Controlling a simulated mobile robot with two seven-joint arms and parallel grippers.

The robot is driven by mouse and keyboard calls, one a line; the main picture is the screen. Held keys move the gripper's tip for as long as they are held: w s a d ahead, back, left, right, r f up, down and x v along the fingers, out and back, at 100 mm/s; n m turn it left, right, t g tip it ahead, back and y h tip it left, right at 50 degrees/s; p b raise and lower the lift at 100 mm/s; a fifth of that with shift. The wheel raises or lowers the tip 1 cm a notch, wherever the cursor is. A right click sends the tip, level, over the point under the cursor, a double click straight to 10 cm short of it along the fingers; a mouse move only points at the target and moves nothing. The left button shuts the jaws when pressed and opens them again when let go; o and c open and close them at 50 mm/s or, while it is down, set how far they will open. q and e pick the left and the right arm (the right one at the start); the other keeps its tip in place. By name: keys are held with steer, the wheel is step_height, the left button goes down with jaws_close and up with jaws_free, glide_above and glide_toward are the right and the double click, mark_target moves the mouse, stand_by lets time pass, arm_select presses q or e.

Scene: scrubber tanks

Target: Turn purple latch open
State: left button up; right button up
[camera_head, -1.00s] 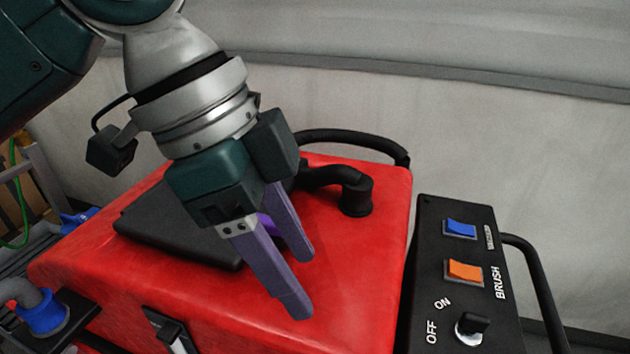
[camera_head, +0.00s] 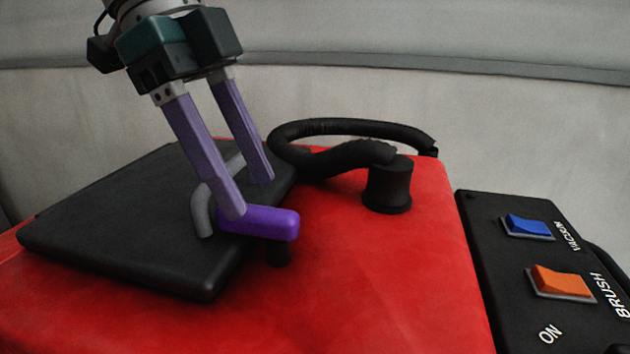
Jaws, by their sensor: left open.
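The purple latch (camera_head: 262,223) is a short bar on a dark post at the right edge of the black lid (camera_head: 110,225), on top of the red tank (camera_head: 350,280). One end of it lies over the lid and the other sticks out over the red top. My left gripper (camera_head: 252,200) is open, with its two purple-grey fingers pointing down at the latch. The nearer fingertip is at the latch's lid-side end; I cannot tell whether it touches. The farther fingertip is behind the latch, over the lid. My right gripper is not in view.
A grey handle (camera_head: 202,210) stands on the lid, partly behind the nearer finger. A black hose (camera_head: 335,158) curves to a black fitting (camera_head: 388,185) behind the latch. A black control panel (camera_head: 530,260) with blue and orange switches stands at the right.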

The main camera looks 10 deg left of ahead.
mark_target(257, 221)
arm_select(q)
steer(key=shift+x, duration=1.45)
jaws_close()
